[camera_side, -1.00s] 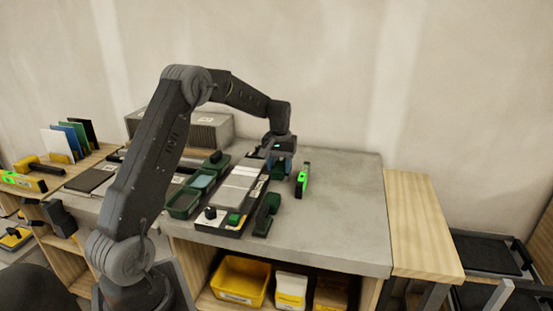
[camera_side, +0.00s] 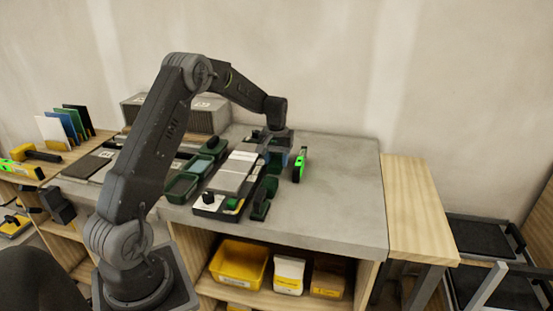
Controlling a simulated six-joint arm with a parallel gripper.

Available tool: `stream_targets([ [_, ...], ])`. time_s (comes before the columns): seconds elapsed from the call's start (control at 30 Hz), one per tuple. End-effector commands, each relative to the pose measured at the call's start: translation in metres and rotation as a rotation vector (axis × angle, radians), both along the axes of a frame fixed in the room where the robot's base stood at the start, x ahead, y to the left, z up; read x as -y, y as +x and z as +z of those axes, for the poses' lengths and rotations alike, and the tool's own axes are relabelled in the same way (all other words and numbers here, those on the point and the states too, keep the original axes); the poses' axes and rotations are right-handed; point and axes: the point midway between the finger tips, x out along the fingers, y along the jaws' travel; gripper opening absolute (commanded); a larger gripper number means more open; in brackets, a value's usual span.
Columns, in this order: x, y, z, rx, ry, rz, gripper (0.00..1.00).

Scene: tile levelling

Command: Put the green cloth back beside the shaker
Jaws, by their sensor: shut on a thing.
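My gripper (camera_side: 277,152) is over the bench, by the far right end of the long tray (camera_side: 216,209). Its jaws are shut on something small. A dark green patch shows just below the jaws and looks like the green cloth (camera_side: 273,167), though it is too small to be sure. The jaws hide part of it. I cannot tell whether it touches the bench. I cannot make out the shaker for certain. A dark green block-like thing (camera_side: 261,199) stands beside the tray's near right end.
A bright green upright tool (camera_side: 300,165) stands close to the right of my gripper. A grey ribbed box (camera_side: 200,115) is at the back. The bench's right side (camera_side: 345,190) is clear.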

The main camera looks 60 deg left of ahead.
Motion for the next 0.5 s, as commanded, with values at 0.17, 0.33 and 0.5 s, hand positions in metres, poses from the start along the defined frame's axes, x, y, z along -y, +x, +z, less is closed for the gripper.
stream_targets([
  [0.17, 0.0, 0.0, -0.004, -0.001, -0.001, 0.0, 0.24],
  [0.33, 0.0, 0.0, -0.009, -0.001, -0.001, 0.0, 0.24],
  [0.5, 0.0, 0.0, -0.013, -0.001, -0.001, 0.0, 0.24],
])
